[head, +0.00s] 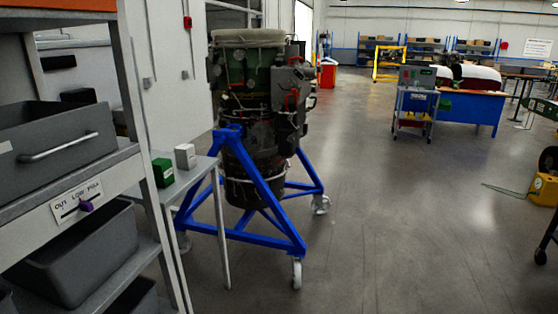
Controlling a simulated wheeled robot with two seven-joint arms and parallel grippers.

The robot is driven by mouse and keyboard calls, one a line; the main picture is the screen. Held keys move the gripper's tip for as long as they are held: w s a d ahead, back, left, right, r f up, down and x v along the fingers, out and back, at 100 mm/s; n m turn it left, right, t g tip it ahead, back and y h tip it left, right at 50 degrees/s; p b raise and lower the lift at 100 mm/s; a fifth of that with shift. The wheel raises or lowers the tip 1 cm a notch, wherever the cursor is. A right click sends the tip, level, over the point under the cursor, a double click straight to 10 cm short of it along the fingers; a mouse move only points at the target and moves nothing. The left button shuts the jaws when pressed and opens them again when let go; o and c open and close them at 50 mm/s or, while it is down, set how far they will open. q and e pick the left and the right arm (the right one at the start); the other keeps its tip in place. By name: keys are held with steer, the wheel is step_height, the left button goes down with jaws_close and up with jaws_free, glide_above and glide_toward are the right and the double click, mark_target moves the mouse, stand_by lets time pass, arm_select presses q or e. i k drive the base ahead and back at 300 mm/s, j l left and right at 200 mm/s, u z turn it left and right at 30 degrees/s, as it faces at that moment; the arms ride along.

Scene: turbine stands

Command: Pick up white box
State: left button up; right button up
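A small white box (185,156) stands on a narrow grey table (190,180) left of the middle of the head view. Neither of my grippers shows in the head view.
A shelf rack (128,90) with grey bins (75,255) fills the near left, partly in front of the table. A turbine on a blue wheeled stand (265,205) stands just behind and right of the table. A yellow case (543,188) lies at the right.

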mark_target(185, 153)
steer(key=i+l+u, duration=0.1)
steer(key=i+u, duration=0.25)
steer(key=i, duration=0.15)
steer(key=i+l+u, duration=0.2)
steer(key=i+u, duration=0.2)
steer(key=i+l+u, duration=0.35)
steer(key=i+l, duration=0.05)
steer(key=i, duration=0.15)
